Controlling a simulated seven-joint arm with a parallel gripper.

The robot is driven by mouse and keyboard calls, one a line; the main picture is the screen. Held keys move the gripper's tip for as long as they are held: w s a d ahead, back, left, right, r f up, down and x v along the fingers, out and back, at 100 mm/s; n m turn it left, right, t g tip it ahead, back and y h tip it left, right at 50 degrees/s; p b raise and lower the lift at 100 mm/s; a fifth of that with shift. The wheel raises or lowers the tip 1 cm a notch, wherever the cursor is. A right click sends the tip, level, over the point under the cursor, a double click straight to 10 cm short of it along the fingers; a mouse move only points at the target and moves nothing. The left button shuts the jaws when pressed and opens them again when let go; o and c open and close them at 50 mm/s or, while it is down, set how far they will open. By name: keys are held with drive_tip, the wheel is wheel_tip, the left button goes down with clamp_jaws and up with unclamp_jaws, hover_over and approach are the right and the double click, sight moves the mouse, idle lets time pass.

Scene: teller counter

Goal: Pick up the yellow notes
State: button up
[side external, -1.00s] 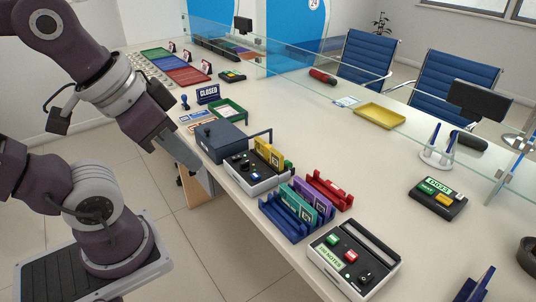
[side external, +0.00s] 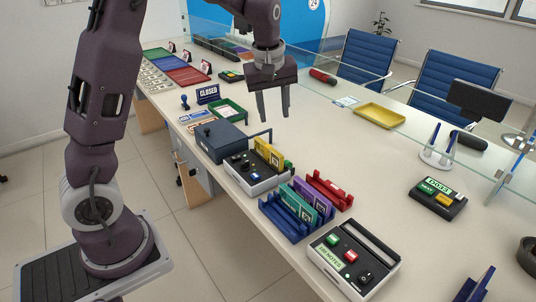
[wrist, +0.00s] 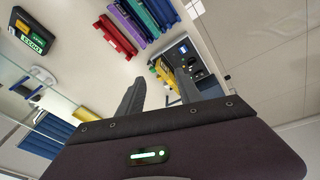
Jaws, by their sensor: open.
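The yellow notes (side external: 269,152) stand upright as a thin block in a white-and-black device (side external: 262,182) on the counter. In the wrist view the yellow notes (wrist: 167,76) show beside the dark face of the same device (wrist: 186,58), partly hidden by a finger. My gripper (side external: 273,116) is open and empty, its fingers pointing down, above and behind the notes. In the wrist view its two dark fingers (wrist: 158,87) reach up from the bottom, with nothing between them.
A dark blue box (side external: 220,141) with a handle stands left of the notes. A glass screen (side external: 350,105) runs along the far side.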

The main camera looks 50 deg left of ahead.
sight(269, 146)
drive_tip(key=w+a+f+n+y, duration=0.1)
drive_tip(key=w+a+f, duration=0.1)
drive_tip(key=a+f, duration=0.2)
drive_tip(key=w+a+f+n+g+y, duration=0.1)
drive_tip(key=a+f, duration=0.4)
drive_tip(key=f, duration=0.6)
drive_tip(key=w+a+f+n+g+y, duration=0.1)
drive_tip(key=w+a+f+n, duration=0.1)
drive_tip(key=w+a+f, duration=0.2)
drive_tip(key=shift+w+a+f+n, duration=0.2)
drive_tip(key=shift+w+f, duration=0.1)
drive_tip(key=shift+f, duration=0.55)
drive_tip(key=shift+w+a+f+n, duration=0.1)
drive_tip(key=shift+w+f+n, duration=0.15)
drive_tip(key=shift+f, duration=0.6)
drive_tip(key=shift+d, duration=0.1)
clamp_jaws()
